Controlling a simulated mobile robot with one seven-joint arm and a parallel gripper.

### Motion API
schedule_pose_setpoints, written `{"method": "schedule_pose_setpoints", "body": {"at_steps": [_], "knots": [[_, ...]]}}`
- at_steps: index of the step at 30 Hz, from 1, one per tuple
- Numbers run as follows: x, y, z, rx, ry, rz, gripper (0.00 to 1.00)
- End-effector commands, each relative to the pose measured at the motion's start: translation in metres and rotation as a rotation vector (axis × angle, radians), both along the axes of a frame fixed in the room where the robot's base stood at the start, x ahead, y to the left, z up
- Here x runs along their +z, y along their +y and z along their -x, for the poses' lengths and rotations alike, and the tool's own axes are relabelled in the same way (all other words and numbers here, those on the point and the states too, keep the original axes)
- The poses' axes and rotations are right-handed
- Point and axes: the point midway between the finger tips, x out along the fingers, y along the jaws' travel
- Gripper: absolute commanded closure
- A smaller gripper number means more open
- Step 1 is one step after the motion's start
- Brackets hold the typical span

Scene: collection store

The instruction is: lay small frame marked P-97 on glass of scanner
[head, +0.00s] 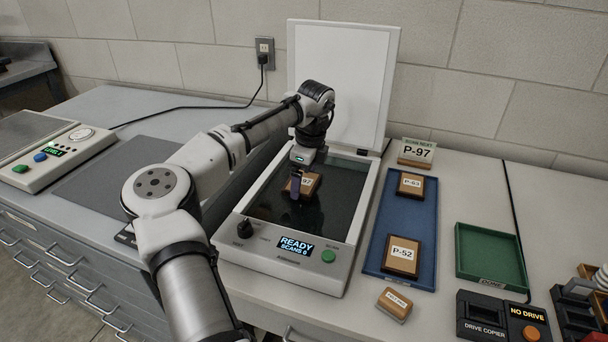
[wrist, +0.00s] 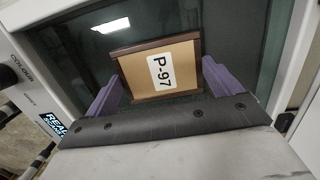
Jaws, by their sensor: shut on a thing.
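The small frame marked P-97 (head: 311,184) is brown with a tan face and a white label; it also shows in the wrist view (wrist: 160,70). My gripper (head: 297,186) is shut on it, with a purple finger on each side in the wrist view (wrist: 158,80). The frame is over the dark glass (head: 265,205) of the scanner (head: 228,235). I cannot tell whether it touches the glass. The scanner's white lid (head: 342,75) stands open, and its display (head: 296,246) reads READY, SCANS 0.
A blue tray (head: 401,228) at the right holds frames P-63 (head: 411,184) and P-52 (head: 402,256). A green tray (head: 490,256) is empty. A small block (head: 394,304) and a drive copier (head: 483,316) are in front.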

Motion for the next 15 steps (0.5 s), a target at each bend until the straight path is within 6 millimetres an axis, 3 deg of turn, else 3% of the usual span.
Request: {"method": "schedule_pose_setpoints", "body": {"at_steps": [3, 12, 15], "knots": [[-0.001, 0.000, 0.000, 0.000, 0.000, 0.000, 0.00], [0.001, 0.000, 0.000, 0.000, 0.000, -0.001, 0.00], [0.012, -0.002, 0.000, 0.000, -0.002, 0.002, 0.00]]}}
